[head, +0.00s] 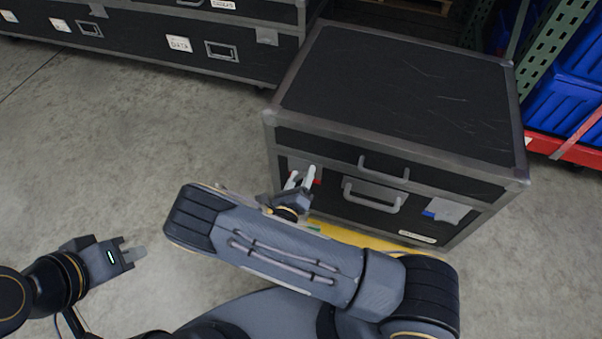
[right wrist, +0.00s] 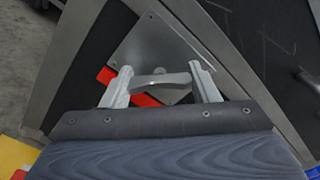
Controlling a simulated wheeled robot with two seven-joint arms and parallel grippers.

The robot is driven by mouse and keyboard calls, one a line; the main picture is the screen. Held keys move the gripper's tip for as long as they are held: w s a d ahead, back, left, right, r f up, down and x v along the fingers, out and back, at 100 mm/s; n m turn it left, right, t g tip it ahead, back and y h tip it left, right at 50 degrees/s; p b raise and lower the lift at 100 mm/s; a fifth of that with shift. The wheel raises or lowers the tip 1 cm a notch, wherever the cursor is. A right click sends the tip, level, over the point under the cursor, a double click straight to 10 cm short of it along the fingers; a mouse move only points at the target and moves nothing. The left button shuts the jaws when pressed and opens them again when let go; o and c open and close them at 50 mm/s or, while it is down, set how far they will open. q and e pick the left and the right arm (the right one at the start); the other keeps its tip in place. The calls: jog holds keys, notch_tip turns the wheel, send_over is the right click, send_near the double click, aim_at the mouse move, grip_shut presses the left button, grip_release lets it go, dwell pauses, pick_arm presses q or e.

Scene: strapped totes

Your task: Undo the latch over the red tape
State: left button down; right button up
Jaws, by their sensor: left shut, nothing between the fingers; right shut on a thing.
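A black case (head: 400,90) with grey metal edges stands on the floor. On the left of its front is a latch with a metal plate (right wrist: 165,42) and a grey lever (right wrist: 160,80). Red tape (right wrist: 143,100) shows beneath the lever and as a small patch in the head view (head: 318,177). My right gripper (head: 302,179) is at this latch, its fingers (right wrist: 160,86) shut on the lever from both ends. The lever's far side is partly hidden. My left gripper (head: 139,254) is shut and empty over the floor at left, away from the case.
A second latch (head: 447,211) with blue tape sits at the case front's right. Two grey handles (head: 372,197) lie between the latches. A long black case (head: 150,40) stands behind left. Blue bins (head: 575,105) are at right. Yellow (head: 350,236) shows under the case. Floor at left is clear.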

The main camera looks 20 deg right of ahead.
jog(key=n+p, duration=0.1)
jog(key=n, duration=0.3)
jog(key=shift+n, duration=0.3)
pick_arm(q)
jog(key=shift+r+p, duration=0.55)
jog(key=shift+r, duration=0.65)
pick_arm(e)
jog(key=shift+n, duration=1.9)
jog(key=o, duration=1)
